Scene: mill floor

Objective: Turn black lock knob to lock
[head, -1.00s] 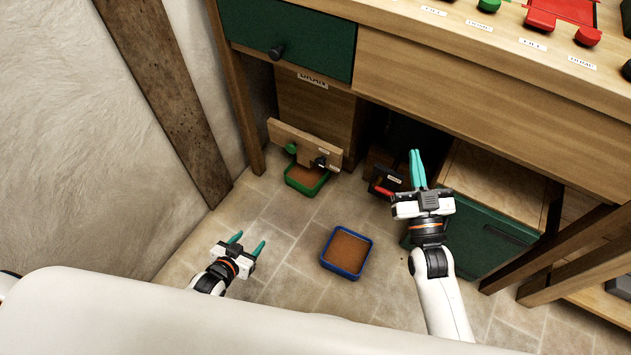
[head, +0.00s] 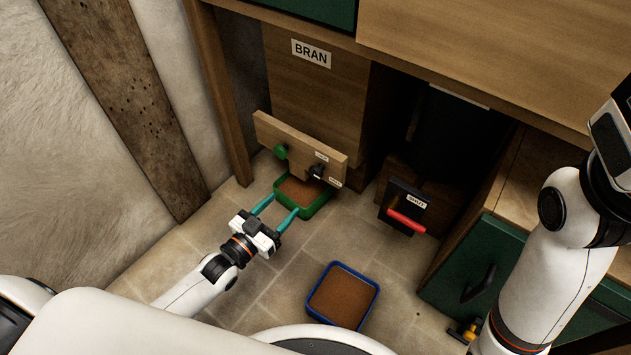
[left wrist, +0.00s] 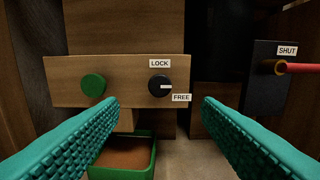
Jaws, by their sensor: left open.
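The black lock knob (head: 317,171) is on the right part of a wooden board under the BRAN box. In the left wrist view the knob (left wrist: 159,86) has a white mark pointing right, towards the FREE label (left wrist: 181,98). The LOCK label (left wrist: 160,63) is above it. My left gripper (head: 279,205) is open and empty, low in front of the board and apart from the knob. In the left wrist view the knob shows between its teal fingers, further off. My right arm shows at the right of the head view, but its gripper is out of view.
A green knob (head: 281,151) is on the same board (head: 300,147). A green tray of bran (head: 318,207) stands below it, close to my left fingers. A blue tray (head: 342,295) is on the floor. A black SHUT panel with a red handle (head: 406,222) is at right.

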